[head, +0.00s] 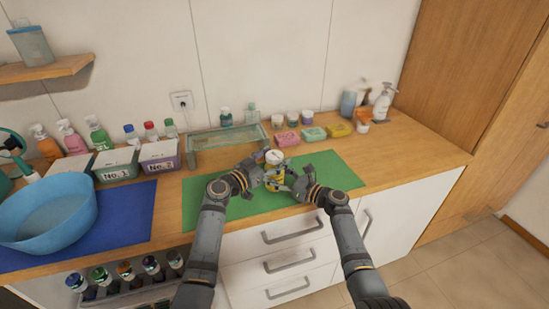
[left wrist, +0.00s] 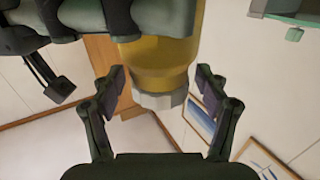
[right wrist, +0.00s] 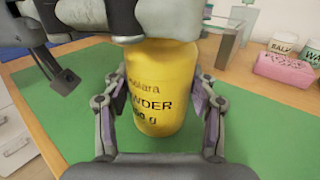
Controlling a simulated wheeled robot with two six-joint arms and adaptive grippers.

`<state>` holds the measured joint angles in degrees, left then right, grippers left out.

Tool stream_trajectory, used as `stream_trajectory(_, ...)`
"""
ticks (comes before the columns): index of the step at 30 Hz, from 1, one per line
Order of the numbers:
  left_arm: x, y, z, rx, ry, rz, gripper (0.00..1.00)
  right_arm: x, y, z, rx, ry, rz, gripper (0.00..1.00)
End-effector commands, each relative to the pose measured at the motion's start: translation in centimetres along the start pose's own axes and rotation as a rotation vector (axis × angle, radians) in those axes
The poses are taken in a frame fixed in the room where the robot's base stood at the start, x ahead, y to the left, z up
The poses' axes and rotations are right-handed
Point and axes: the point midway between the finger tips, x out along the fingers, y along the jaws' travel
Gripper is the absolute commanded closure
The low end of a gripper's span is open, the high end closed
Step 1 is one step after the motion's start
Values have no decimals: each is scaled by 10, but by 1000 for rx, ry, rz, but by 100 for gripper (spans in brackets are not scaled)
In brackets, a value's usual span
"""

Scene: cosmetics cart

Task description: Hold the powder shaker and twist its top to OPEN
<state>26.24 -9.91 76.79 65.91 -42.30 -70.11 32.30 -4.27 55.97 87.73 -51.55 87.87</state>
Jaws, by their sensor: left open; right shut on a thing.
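The yellow powder shaker (head: 273,186) is upright over the green mat (head: 230,213); I cannot tell if its base touches the mat. My right gripper (right wrist: 158,108) is shut on the shaker's yellow body (right wrist: 160,85), one finger on each side, with black lettering between them. The shaker's pale top (head: 274,157) shows in the head view. In the left wrist view the faceted top (left wrist: 158,102) lies between the fingers of my left gripper (left wrist: 160,82). That gripper is open, with a gap on each side. In the right wrist view the top is hidden behind my left gripper.
A glass-like tray (head: 225,147) stands behind the mat. Pink soap (head: 287,139), other soaps and jars line the back right. A blue basin (head: 45,215) and labelled boxes (head: 117,165) are at the left. The mat's right side (head: 338,172) is clear.

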Motion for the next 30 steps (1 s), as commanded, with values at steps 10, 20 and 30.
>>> stream_trajectory(10, -40, -1, 2, 3, -3, -2, 25, 0, 0, 0, 0, 0, -1, 77)
stream_trajectory(20, -109, -1, 1, 3, -3, -2, 25, 0, 0, 0, 0, 0, -1, 77)
stream_trajectory(30, -120, 0, 0, -1, 0, 0, 25, 0, 0, 0, 0, 0, -1, 77)
